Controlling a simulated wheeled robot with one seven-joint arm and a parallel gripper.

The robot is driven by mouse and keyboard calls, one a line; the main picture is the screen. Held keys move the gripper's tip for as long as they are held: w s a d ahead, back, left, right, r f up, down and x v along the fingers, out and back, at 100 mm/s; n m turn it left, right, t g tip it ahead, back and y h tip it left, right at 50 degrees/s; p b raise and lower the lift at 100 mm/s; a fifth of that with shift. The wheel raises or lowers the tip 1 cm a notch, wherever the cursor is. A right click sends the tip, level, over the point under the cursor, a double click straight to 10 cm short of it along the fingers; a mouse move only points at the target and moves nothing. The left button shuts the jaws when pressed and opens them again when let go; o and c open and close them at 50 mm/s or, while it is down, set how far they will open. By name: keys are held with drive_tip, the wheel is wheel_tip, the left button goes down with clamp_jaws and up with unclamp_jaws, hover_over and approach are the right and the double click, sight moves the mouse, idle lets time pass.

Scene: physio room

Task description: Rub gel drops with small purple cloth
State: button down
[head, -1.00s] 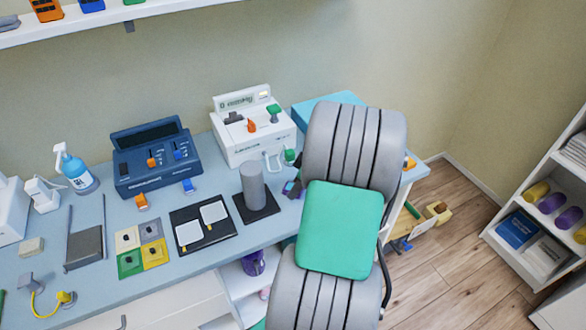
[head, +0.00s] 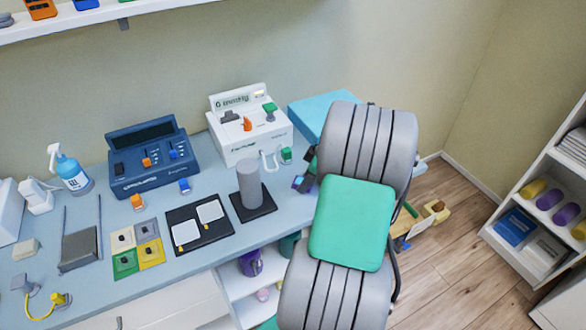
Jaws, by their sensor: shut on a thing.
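My gripper (head: 304,180) shows only in part, as a dark shape at the left edge of my grey and green arm, over the right part of the blue-grey counter (head: 215,262). A small purple patch at its tip looks like the purple cloth (head: 298,183); the gripper is shut on it. My arm hides the rest of the gripper and the counter behind it. A black mat (head: 185,213) with two white pads (head: 209,211) lies left of the gripper. I cannot make out gel drops on any surface.
A grey cylinder (head: 249,183) stands on a dark square base just left of my gripper. A white device (head: 247,140) and a dark blue device (head: 150,165) stand behind. A blue pump bottle (head: 72,172) stands at the left. Open floor lies at right, before a white shelf.

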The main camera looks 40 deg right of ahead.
sight(286, 192)
drive_tip(key=shift+w+a+b, duration=0.15)
drive_tip(key=shift+w+a, duration=0.1)
drive_tip(key=shift+a, duration=0.9)
drive_tip(key=shift+w+a+b, duration=0.15)
drive_tip(key=shift+w+a, duration=0.05)
drive_tip(key=shift+a, duration=0.9)
drive_tip(key=shift+w+a+r, duration=0.1)
drive_tip(key=shift+a+r, duration=0.05)
drive_tip(key=shift+a, duration=0.15)
wheel_tip(286, 192, up, 8)
drive_tip(key=p, duration=0.4)
drive_tip(key=shift+p, duration=0.4)
drive_tip(key=shift+d, duration=0.1)
